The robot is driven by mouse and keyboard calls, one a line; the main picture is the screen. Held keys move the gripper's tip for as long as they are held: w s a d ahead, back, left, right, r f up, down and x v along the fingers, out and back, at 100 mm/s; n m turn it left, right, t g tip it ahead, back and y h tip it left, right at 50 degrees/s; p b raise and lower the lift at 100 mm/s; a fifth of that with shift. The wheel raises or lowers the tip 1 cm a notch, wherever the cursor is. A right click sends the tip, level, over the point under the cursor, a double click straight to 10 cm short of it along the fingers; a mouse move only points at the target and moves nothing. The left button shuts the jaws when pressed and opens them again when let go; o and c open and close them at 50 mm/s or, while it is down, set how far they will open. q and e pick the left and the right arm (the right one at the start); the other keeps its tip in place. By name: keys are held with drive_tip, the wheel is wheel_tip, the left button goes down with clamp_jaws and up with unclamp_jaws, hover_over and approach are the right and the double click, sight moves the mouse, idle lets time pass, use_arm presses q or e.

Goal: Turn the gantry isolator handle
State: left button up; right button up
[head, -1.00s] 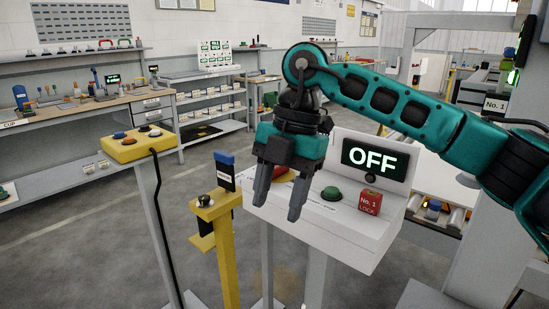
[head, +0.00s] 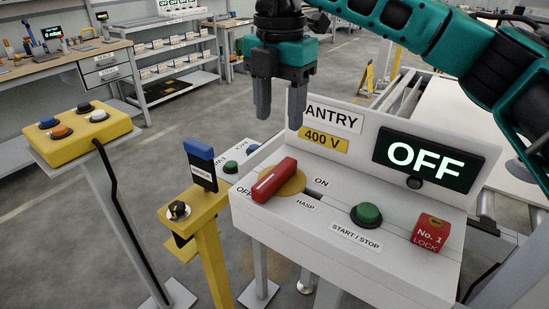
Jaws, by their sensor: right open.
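The isolator handle (head: 274,180) is a red bar with a white line, on a yellow disc on top of the white gantry console (head: 330,215). It lies slanted, its near end towards the OFF label, with ON on the other side. The console's dark display (head: 424,160) reads OFF in lit letters. My right gripper (head: 278,115) points down above and behind the handle, open and empty, its grey fingers apart and clear of the handle. My left gripper is not in view.
A green start/stop button (head: 366,214) and a red No. 1 lock (head: 430,231) sit on the console, right of the handle. A yellow post (head: 209,250) with a black knob stands left of it. A yellow button box (head: 82,132) stands further left.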

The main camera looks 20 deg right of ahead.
sight(279, 169)
wheel_tip(279, 169, down, 12)
drive_tip(key=shift+s+r, duration=0.1)
drive_tip(key=shift+r, duration=0.05)
idle(0.3)
clamp_jaws()
idle(0.4)
